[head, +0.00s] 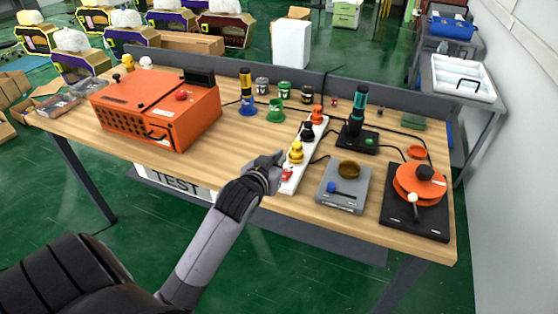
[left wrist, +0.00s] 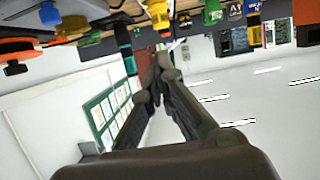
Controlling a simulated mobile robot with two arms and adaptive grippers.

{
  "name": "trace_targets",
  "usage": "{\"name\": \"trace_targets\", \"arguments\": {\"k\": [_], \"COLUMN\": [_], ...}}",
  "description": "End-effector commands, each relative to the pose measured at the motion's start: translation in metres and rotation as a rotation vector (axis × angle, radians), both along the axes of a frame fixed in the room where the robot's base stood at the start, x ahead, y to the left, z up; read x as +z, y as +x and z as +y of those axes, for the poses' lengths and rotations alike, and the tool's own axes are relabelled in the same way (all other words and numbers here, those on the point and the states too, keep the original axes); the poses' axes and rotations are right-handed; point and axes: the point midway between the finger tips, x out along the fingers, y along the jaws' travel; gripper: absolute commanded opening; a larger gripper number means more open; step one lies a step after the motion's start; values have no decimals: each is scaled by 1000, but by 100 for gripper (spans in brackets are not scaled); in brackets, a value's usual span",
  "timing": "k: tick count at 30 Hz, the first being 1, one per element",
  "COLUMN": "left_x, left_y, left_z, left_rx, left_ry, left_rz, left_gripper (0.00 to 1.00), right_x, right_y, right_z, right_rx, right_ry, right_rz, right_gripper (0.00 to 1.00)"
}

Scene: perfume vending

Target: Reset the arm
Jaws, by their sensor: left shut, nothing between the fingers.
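My left gripper (head: 275,160) reaches in from the lower left in the head view, at the front edge of the wooden table (head: 245,150). It is shut and empty, close to the near end of a white strip (head: 305,155) that bears red, yellow, black and orange pieces. I cannot tell from the picture whether it touches the strip. In the left wrist view the two fingers (left wrist: 160,62) meet at their tips with nothing between them. My right gripper is not in view.
An orange box (head: 155,110) stands on the left of the table. A grey scale-like device (head: 343,187), a black-and-orange device (head: 418,200) and a dark upright tool (head: 357,120) stand on the right. Small cups (head: 276,110) stand at the back. The wood left of my gripper is clear.

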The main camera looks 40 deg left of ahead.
Motion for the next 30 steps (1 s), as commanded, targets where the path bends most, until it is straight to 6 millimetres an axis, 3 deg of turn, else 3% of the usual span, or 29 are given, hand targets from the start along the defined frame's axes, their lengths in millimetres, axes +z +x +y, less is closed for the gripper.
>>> {"name": "trace_targets", "arguments": {"k": [12, 16, 20, 24, 30], "left_x": [-2, -24, -72, -114, -143], "left_y": [-1, -17, -65, -129, -200], "left_z": [-1, -15, -50, -87, -120], "left_rx": [-2, -24, -85, -166, -257], "left_ry": [0, 1, 5, 10, 8], "left_rz": [5, 86, 285, 511, 731], "left_gripper": [0, 0, 0, 0, 0], "right_x": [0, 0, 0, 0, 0], "right_y": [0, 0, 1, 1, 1], "right_z": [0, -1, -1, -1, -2], "right_rx": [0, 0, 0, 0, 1], "right_ry": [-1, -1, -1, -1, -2], "right_rz": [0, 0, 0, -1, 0], "right_gripper": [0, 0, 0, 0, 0]}}
